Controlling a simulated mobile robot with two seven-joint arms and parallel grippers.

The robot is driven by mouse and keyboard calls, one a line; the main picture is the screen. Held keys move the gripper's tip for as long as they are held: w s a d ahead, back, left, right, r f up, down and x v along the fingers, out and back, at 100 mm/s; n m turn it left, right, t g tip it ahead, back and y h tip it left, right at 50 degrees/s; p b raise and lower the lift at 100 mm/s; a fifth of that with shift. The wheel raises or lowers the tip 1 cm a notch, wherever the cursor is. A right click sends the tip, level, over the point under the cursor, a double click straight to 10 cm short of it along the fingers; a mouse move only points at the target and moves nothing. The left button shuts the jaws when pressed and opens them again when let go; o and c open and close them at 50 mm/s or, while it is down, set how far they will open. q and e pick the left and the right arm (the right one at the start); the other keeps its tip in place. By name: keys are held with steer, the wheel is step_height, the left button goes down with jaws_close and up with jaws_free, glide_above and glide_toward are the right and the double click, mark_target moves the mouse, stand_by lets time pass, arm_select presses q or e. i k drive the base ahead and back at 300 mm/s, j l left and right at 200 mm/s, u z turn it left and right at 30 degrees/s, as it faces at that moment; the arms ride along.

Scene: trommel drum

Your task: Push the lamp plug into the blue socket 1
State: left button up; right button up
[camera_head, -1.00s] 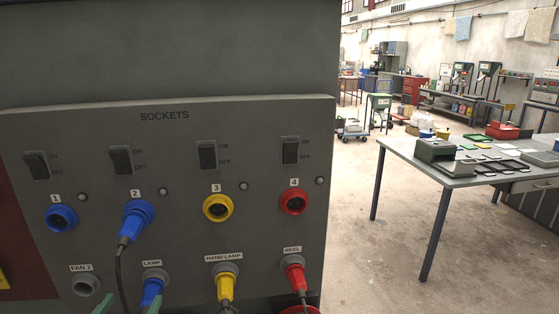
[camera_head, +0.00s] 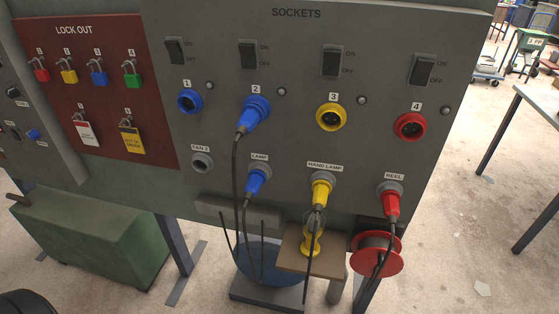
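Blue socket 1 (camera_head: 190,101) is empty, at the upper left of the grey sockets panel (camera_head: 225,135). The lamp plug (camera_head: 257,182) is blue and sits in the holder labelled LAMP, below and to the right of socket 1. Its dark cable hangs down. Another blue plug (camera_head: 254,113) is in socket 2, with a black cable running down past the lamp plug. Neither of my grippers is in view.
Yellow socket 3 (camera_head: 332,117) and red socket 4 (camera_head: 410,126) are empty. Yellow (camera_head: 321,190) and red (camera_head: 391,203) plugs sit in the lower holders. The red lock-out board (camera_head: 60,70) with padlocks is on the left. A green box (camera_head: 90,235) stands below.

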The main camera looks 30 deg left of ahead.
mark_target(257, 178)
steer(key=u, duration=1.4)
steer(key=i+j+z, duration=0.1)
steer(key=j, duration=0.35)
steer(key=i+j+z, duration=0.15)
steer(key=j, duration=0.35)
steer(key=i+j+z, duration=0.1)
steer(key=j, duration=0.35)
steer(key=i+j+z, duration=0.15)
steer(key=j, duration=0.35)
steer(key=k, duration=0.05)
